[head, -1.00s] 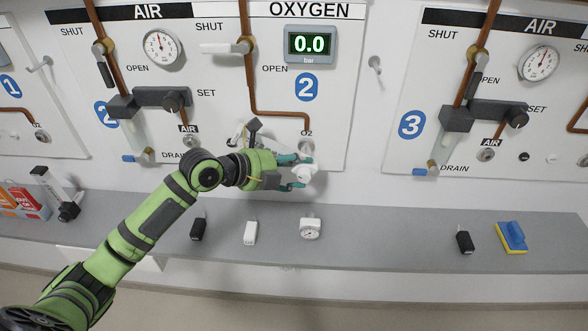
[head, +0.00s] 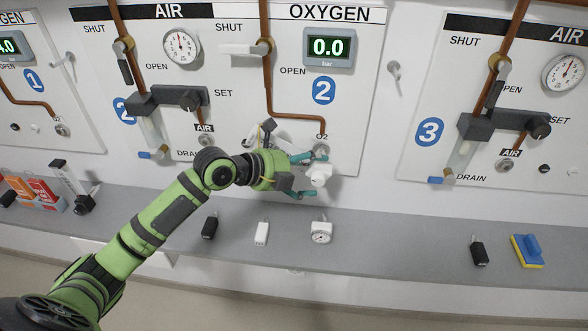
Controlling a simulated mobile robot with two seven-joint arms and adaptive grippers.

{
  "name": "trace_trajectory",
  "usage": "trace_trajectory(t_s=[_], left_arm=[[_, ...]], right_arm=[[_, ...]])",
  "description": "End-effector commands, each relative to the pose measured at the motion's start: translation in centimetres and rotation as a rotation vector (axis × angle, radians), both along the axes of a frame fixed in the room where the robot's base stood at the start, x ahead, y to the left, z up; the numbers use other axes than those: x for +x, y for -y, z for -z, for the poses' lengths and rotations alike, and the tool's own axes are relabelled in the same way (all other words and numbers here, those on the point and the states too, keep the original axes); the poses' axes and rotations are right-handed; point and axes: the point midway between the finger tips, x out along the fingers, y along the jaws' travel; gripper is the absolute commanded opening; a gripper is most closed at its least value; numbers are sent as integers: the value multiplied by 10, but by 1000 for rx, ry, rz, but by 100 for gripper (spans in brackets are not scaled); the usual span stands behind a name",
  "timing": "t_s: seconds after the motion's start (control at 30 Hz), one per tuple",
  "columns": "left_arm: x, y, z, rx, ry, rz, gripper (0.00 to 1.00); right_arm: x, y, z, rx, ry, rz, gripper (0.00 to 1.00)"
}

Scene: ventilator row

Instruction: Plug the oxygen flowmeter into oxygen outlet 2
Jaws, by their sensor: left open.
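My right gripper is not in view.
The grey shelf (head: 375,247) below carries a black block (head: 209,226), a white block (head: 262,233), a white dial gauge (head: 321,233), another black block (head: 479,250) and a blue-yellow sponge (head: 527,251). The shelf's middle right is clear.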

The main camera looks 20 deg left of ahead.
Motion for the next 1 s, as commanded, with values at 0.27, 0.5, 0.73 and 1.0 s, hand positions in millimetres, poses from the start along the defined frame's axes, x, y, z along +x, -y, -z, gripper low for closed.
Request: trace_trajectory(t_s=[0.27,0.5,0.73,1.0], left_arm=[[-34,-27,-20,11,1,0,81],[-67,-52,-40,8,-3,0,81],[-80,-62,-49,1,0,-2,81],[-84,-64,-53,1,2,1,81]], right_arm=[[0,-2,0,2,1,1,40],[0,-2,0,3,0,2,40],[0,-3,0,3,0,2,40],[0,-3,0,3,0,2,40]])
